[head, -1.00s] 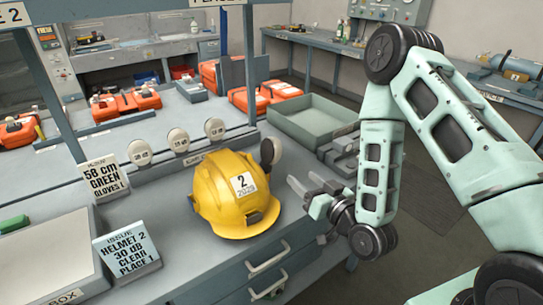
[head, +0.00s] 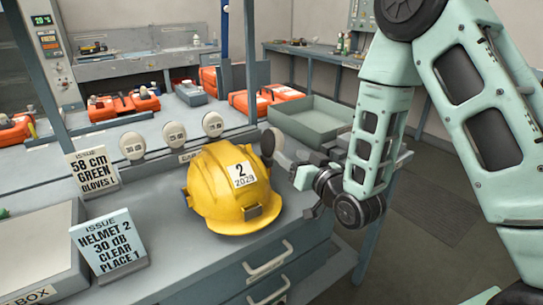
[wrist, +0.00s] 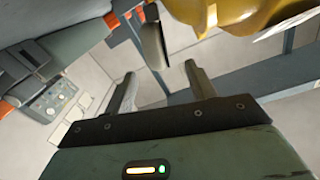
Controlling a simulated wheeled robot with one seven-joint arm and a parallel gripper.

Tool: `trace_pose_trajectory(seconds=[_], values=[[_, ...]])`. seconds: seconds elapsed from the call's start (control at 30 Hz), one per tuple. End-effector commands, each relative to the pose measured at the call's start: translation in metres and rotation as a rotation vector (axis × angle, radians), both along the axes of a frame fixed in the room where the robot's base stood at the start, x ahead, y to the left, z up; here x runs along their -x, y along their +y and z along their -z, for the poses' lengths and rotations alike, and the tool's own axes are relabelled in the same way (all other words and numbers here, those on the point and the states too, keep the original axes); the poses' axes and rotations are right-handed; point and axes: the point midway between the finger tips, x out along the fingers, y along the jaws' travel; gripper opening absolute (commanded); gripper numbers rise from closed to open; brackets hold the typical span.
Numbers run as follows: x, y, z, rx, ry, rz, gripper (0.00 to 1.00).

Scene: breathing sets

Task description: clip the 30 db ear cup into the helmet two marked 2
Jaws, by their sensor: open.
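The yellow helmet (head: 222,200), marked 2 on a white label, sits on the grey bench. A dark ear cup with a pale disc (head: 275,139) shows at its right side; I cannot tell whether it is clipped on. My gripper (head: 291,168) is right of the helmet near this cup. In the wrist view the gripper (wrist: 160,72) is open, its two fingers apart with nothing between them. The dark cup (wrist: 155,45), seen edge-on, stands just beyond the fingertips, beside the yellow helmet shell (wrist: 220,14). A round piece marked 30 dB (head: 132,145) stands at the left of a row.
Two more round pieces (head: 174,135) stand behind the helmet. A blue card (head: 108,243) reads helmet 2, 30 dB, clear, place 1. A white card (head: 92,170) is beside it. An open grey tray (head: 310,122) lies behind my gripper. Drawers (head: 268,265) front the bench.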

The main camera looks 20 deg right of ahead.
Motion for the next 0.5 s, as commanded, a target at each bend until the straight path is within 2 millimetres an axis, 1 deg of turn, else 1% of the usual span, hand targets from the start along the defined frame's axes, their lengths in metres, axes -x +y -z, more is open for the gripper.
trace_pose_trajectory(seconds=[0.03,0.1,0.2,0.43,0.5], values=[[-0.011,0.004,-0.003,-0.002,-0.002,-0.001,0.56],[-0.023,0.007,-0.004,-0.001,0.0,-0.001,0.56],[-0.038,0.011,-0.003,-0.001,0.001,0.0,0.56],[-0.054,0.014,-0.002,0.0,0.001,0.001,0.56],[-0.061,0.014,-0.003,0.0,0.0,0.001,0.56]])
